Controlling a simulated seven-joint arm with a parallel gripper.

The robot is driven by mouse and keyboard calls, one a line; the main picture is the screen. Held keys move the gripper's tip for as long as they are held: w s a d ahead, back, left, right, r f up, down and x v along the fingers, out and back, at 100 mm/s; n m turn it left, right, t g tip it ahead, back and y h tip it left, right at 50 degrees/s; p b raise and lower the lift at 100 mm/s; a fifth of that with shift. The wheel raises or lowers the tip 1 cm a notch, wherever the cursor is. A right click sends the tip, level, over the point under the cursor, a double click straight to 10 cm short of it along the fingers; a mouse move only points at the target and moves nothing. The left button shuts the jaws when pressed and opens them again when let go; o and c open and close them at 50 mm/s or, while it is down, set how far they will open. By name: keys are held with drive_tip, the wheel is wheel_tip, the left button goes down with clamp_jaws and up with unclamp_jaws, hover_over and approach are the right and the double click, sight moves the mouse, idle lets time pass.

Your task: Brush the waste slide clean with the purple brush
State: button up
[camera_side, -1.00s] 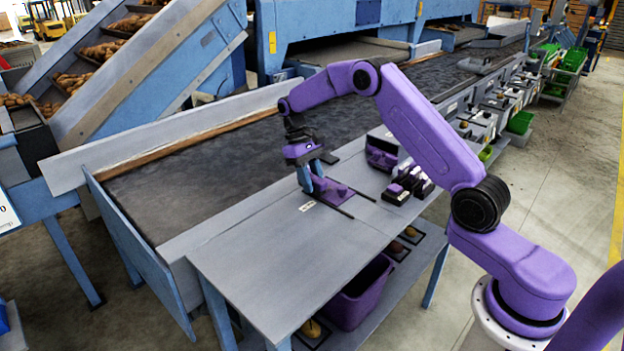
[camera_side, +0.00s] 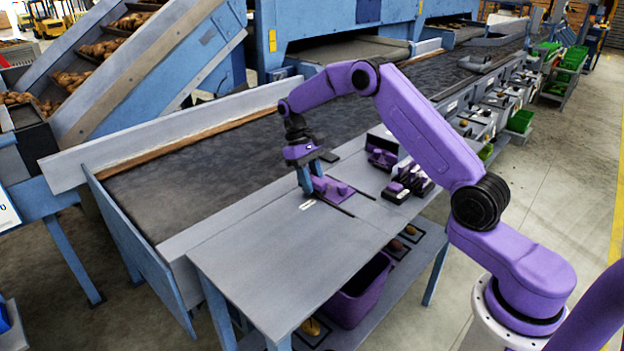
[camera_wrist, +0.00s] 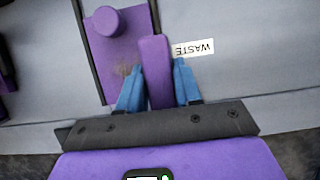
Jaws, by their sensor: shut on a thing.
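My gripper (camera_wrist: 156,82) has its blue fingers shut on the purple brush (camera_wrist: 153,62), seen as an upright purple block in the wrist view. The waste slide (camera_wrist: 116,50) is a purple plate with a round knob, lying between two dark rails just left of the brush. In the side view my gripper (camera_side: 304,180) is low over the table at the slide (camera_side: 335,190). The brush's lower end is hidden, so I cannot tell whether it touches the slide.
A white "WASTE" label (camera_wrist: 193,48) lies beside the brush. Purple and black items (camera_side: 408,183) stand right of the slide on the grey table (camera_side: 265,255). The dark conveyor belt (camera_side: 200,175) runs behind. The table's front left is clear. A purple bin (camera_side: 355,297) stands below.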

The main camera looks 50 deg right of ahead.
sight(337, 180)
drive_tip(key=shift+f, duration=0.2)
drive_tip(key=shift+d, duration=0.1)
drive_tip(key=shift+d, duration=4.25)
drive_tip(key=shift+a, duration=0.1)
drive_tip(key=shift+a+f, duration=0.1)
drive_tip(key=shift+a, duration=4.3)
drive_tip(key=shift+s+d, duration=0.1)
drive_tip(key=shift+d, duration=4.6)
drive_tip(key=shift+a, duration=0.1)
